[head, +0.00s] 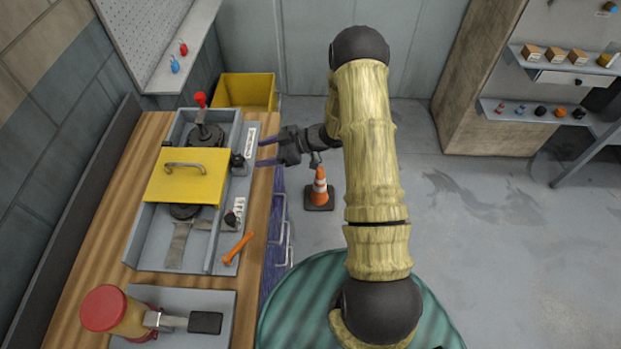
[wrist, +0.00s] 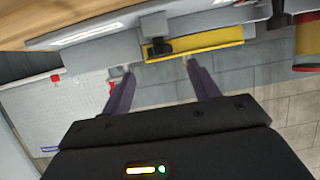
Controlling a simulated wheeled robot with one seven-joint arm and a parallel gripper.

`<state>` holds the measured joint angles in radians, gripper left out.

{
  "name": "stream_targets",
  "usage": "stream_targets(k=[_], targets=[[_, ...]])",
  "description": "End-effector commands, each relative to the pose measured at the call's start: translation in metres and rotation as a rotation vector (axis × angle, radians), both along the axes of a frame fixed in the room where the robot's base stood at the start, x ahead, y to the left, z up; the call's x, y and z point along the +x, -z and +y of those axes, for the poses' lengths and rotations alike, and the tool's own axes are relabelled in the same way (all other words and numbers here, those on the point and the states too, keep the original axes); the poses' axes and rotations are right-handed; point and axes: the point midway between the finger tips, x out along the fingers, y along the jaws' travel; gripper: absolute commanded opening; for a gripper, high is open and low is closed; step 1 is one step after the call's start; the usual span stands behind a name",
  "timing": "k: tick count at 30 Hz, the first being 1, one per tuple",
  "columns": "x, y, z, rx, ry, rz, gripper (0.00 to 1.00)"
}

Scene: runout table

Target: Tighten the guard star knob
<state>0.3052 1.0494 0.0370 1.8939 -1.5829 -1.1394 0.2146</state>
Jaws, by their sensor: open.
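The yellow guard (head: 188,175) with a grey handle sits over the grey tray-like fixture on the bench. A black knob (head: 237,160), which looks like the guard star knob, is at the guard's right edge. In the wrist view the black knob (wrist: 158,47) stands against the yellow guard (wrist: 205,46), roughly between my fingertips in the picture. My gripper (head: 261,153) is open and empty, its two purple fingers pointing left toward the knob, with a gap between them and it. The fingers also show in the wrist view (wrist: 159,70). The knob's lobes are too small to make out.
A second black knob (head: 231,219) and an orange tool (head: 238,248) lie lower on the fixture. A red-topped lever (head: 200,100) rises behind the guard. A yellow bin (head: 246,91) and a traffic cone (head: 319,190) stand nearby. Open floor lies to the right.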

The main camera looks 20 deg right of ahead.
Motion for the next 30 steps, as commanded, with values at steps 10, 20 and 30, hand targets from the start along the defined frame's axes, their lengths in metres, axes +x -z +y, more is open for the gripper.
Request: stream_targets(k=[10,20,30], targets=[[-0.018,-0.02,-0.05,0.0,0.004,-0.001,0.6],[-0.035,-0.04,-0.093,-0.001,0.004,-0.001,0.6],[-0.003,-0.064,-0.092,-0.143,0.199,-0.047,0.6]])
